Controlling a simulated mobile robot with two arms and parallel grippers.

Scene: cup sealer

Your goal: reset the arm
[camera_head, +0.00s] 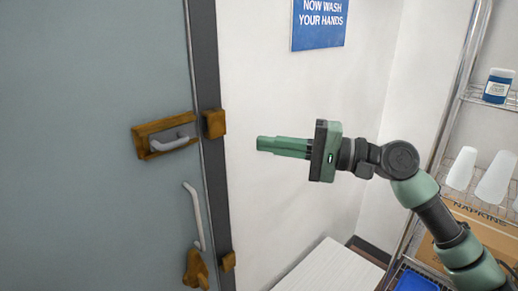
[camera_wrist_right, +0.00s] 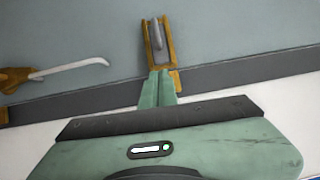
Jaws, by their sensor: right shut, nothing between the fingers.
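My right gripper (camera_head: 260,145) is in the middle of the head view, with its arm coming in from the right. Its green fingers point left toward the door frame and are shut and empty. In the right wrist view the closed fingertips (camera_wrist_right: 157,75) overlap the lower part of a brass latch (camera_wrist_right: 169,40) in the picture; I cannot tell the gap there. In the head view the fingers are apart from the brass catch (camera_head: 215,124). My left gripper is not in view.
A grey door (camera_head: 90,200) fills the left, with a brass latch plate (camera_head: 140,142) and a light handle (camera_head: 196,215). A wire shelf (camera_head: 480,205) with cups and a blue-labelled jar (camera_head: 498,88) stands right. A white surface (camera_head: 330,268) lies below. A blue sign (camera_head: 320,22) hangs on the wall.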

